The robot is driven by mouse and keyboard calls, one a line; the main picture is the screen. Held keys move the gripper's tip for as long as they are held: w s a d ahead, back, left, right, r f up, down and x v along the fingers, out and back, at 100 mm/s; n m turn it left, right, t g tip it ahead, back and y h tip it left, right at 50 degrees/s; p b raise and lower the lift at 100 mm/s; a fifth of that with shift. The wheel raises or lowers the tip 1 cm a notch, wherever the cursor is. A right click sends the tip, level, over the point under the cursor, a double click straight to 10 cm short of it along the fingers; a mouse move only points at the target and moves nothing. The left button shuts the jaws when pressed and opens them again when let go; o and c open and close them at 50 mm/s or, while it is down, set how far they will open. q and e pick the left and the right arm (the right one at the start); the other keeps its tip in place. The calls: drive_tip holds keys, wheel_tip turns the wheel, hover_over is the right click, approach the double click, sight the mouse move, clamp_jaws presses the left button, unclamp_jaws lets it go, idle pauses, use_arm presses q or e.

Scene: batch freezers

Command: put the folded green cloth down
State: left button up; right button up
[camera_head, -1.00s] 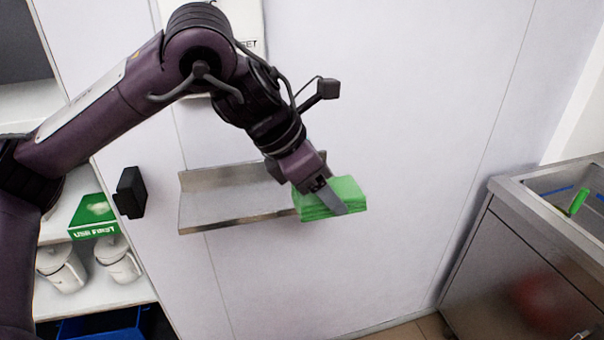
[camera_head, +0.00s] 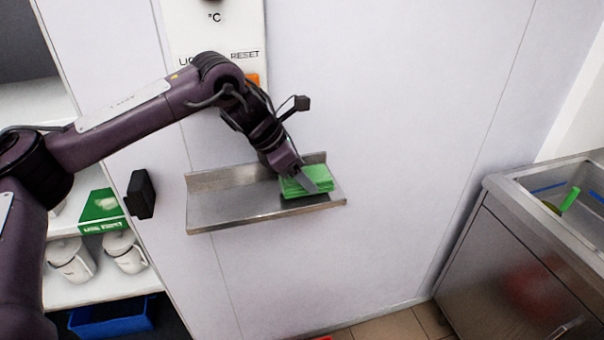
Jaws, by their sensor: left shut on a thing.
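The folded green cloth (camera_head: 296,189) is at the right end of a steel wall shelf (camera_head: 232,207). My left gripper (camera_head: 312,180) is shut on the cloth, with one finger showing across its top and right side. The cloth looks flat and level, over the shelf's surface. I cannot tell whether its underside touches the shelf. The left part of the shelf is bare. My right gripper is not in view.
A panel with a RESET label (camera_head: 215,45) is on the wall above the shelf. A black handle (camera_head: 141,194) is at the left, beside shelving with white lidded jugs (camera_head: 72,260), a green box (camera_head: 101,211) and a blue bin (camera_head: 112,317). A steel sink unit (camera_head: 520,260) stands at the right.

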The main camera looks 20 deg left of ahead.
use_arm(q)
drive_tip(key=shift+w+a+f+p, duration=0.15)
drive_tip(key=shift+f+p, duration=0.3)
drive_tip(key=shift+f, duration=0.45)
drive_tip(key=o, duration=1.1)
drive_tip(key=shift+c, duration=0.2)
drive_tip(key=b+v, duration=0.2)
drive_tip(key=v, duration=0.5)
drive_tip(key=shift+a+r, duration=0.1)
drive_tip(key=shift+r, duration=0.15)
